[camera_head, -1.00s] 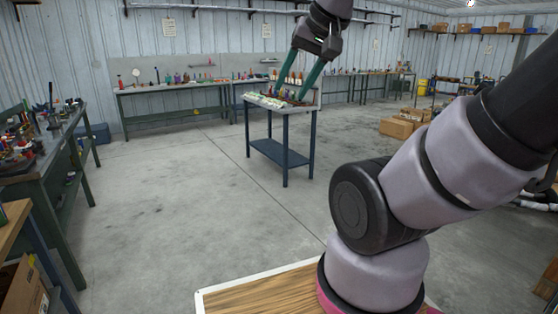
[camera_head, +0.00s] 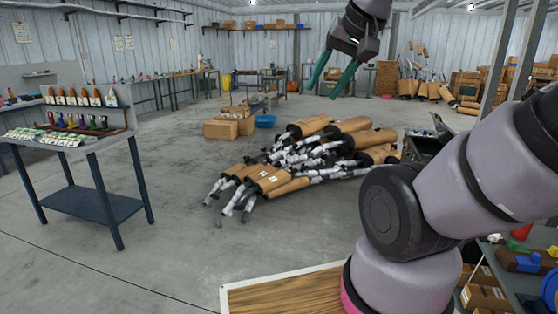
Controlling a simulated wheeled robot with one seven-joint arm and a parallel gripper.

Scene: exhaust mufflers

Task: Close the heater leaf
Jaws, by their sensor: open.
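My gripper (camera_head: 336,78) shows at the top of the head view, pointing down. Its two green fingers are spread apart with nothing between them. It hangs in the air, well in front of the pile of mufflers on the floor. I cannot make out a heater or its leaf in this view.
A pile of wrapped exhaust mufflers (camera_head: 300,160) covers the middle floor. Cardboard boxes (camera_head: 222,129) and a blue basin (camera_head: 265,121) lie behind it. A blue workbench (camera_head: 92,203) with bottles stands at the left. A cluttered bench (camera_head: 520,275) is at the right. The left foreground floor is clear.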

